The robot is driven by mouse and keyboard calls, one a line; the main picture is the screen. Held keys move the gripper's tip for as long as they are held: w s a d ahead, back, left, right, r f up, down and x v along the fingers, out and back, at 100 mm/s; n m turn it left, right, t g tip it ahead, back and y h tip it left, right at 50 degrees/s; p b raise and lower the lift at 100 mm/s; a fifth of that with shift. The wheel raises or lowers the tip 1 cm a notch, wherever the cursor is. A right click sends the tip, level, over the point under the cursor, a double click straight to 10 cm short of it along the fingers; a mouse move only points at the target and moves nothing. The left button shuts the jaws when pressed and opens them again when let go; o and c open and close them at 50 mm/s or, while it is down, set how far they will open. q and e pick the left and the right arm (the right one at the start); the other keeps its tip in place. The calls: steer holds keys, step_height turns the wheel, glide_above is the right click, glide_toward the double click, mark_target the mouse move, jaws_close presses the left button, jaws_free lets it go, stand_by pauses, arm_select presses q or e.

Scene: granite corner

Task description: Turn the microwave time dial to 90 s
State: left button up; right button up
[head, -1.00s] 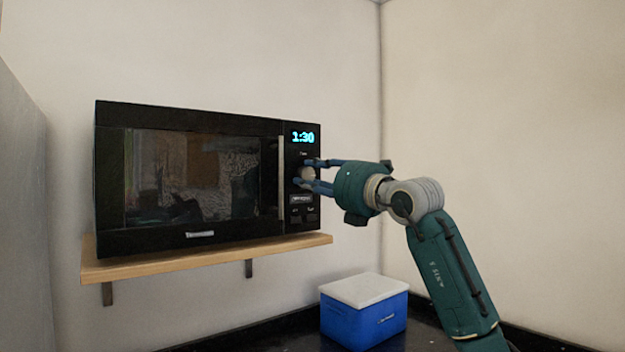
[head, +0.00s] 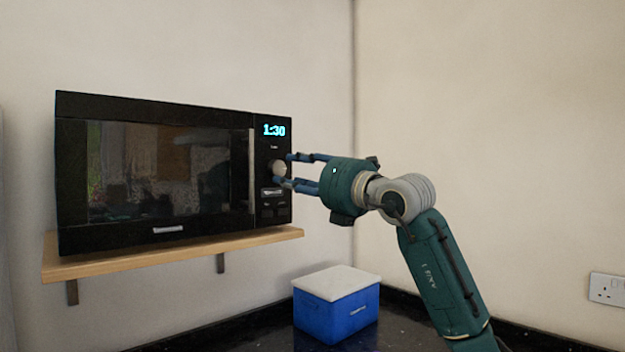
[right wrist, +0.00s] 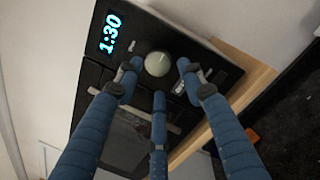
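The black microwave (head: 150,180) sits on a wooden shelf, its door shut. Its display (head: 274,130) reads 1:30, and the right wrist view shows the same reading. The pale round time dial (head: 279,169) is below the display; it also shows in the right wrist view (right wrist: 158,64). My right gripper (head: 289,170) is open in front of the dial. In the right wrist view its blue fingers are spread around the dial's outline, with gaps between them and the dial. My left gripper is not in view.
The wooden shelf (head: 170,256) holds the microwave against the wall. A blue cool box (head: 335,314) with a white lid stands below on the dark counter (head: 395,330). A wall socket (head: 607,289) is at the right.

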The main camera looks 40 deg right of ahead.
steer(key=s+f, duration=0.1)
steer(key=s, duration=0.7)
steer(key=shift+d, duration=0.35)
